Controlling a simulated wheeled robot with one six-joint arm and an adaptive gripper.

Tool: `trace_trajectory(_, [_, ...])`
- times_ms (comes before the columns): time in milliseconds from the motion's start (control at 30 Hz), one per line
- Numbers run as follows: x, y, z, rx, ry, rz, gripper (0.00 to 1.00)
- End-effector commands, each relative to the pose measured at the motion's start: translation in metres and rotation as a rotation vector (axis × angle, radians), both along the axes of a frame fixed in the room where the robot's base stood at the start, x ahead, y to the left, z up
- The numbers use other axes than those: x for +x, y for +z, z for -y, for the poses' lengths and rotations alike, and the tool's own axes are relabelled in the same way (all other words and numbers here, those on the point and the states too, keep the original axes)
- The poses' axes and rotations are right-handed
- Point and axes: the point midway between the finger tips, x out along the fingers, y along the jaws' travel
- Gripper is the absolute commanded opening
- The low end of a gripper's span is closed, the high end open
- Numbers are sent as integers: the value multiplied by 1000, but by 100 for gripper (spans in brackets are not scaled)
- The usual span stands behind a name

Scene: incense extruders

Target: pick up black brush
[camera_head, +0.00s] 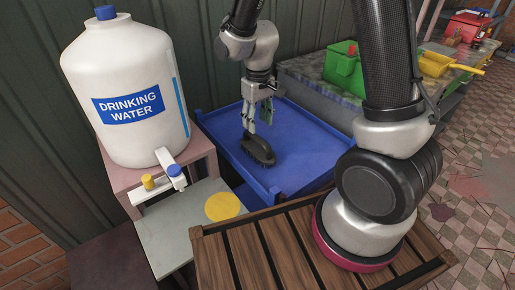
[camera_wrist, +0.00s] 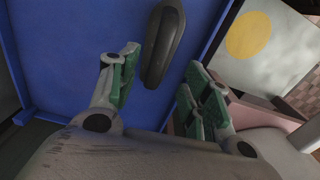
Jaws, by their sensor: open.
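The black brush (camera_head: 258,150) lies on the blue tray-like surface (camera_head: 295,150), near its left side. My gripper (camera_head: 262,116) is above the brush, pointing down. In the wrist view its two green-padded fingers (camera_wrist: 158,85) are spread apart, with the lower end of the brush showing between and beyond them. Nothing is held. I cannot tell the exact height of the fingertips above the brush.
A large white drinking water jug (camera_head: 128,85) with a tap stands on a pinkish stand (camera_head: 120,178) at the left. A light board with a yellow disc (camera_head: 222,206) is in front. A green box (camera_head: 344,68) sits on a grey bench behind. The blue surface has a raised rim.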

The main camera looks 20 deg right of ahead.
Motion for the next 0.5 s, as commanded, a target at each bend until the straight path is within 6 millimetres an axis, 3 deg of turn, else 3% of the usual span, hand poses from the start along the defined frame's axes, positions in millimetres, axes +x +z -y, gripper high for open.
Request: trace_trajectory(500, [-1, -71, 0, -2, 4, -7, 48])
